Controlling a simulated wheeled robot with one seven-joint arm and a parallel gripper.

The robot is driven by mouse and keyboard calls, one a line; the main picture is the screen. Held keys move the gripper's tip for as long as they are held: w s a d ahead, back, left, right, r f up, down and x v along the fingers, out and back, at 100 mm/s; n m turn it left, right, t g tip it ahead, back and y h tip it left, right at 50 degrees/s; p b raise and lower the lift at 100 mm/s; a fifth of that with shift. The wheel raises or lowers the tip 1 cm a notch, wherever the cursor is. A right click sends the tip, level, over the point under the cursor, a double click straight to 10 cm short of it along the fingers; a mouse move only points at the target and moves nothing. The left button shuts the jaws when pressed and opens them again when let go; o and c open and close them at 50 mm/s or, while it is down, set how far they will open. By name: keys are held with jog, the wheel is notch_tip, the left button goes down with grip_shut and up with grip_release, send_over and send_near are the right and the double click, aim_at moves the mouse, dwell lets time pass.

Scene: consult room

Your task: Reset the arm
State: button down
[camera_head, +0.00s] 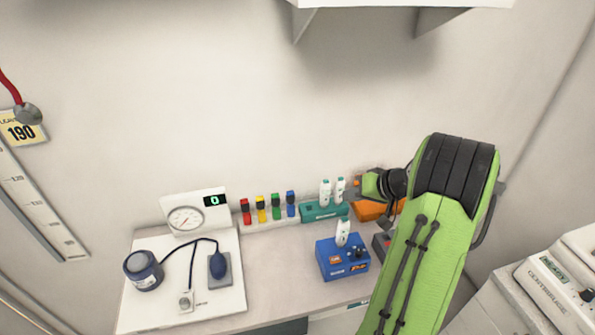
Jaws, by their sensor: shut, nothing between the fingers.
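My green arm (425,265) rises from the bottom right of the head view and bends at a black joint. Its far end reaches down behind the bend, over the right part of the counter. My gripper (387,217) shows small and dark, partly hidden by the arm. It is shut and holds nothing. It is close to an orange box (368,210) at the back of the counter; I cannot tell whether they touch.
A blue box (342,268) with a white handpiece stands left of the arm. Behind it is a teal holder (324,212). A white board (140,310) with a gauge and cuff lies left. A centrifuge (562,285) stands right. A shelf (400,4) overhangs above.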

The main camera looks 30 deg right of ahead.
jog(key=s+a+r+n+g+b, duration=0.1)
jog(key=a+r+n, duration=0.15)
jog(key=a, duration=0.65)
jog(key=s+a+r+n+g+b, duration=0.1)
jog(key=a+r, duration=0.3)
jog(key=a, duration=0.5)
jog(key=s+a+n+h+b, duration=0.1)
jog(key=s+a, duration=0.3)
jog(key=s, duration=0.4)
jog(key=s+a+g+h+b, duration=0.1)
jog(key=s+a, duration=0.3)
jog(key=s, duration=0.5)
jog(key=shift+a+f+n+h, duration=0.25)
jog(key=shift+a+n+h, duration=0.1)
jog(key=shift+h, duration=0.15)
jog(key=shift+s, duration=0.1)
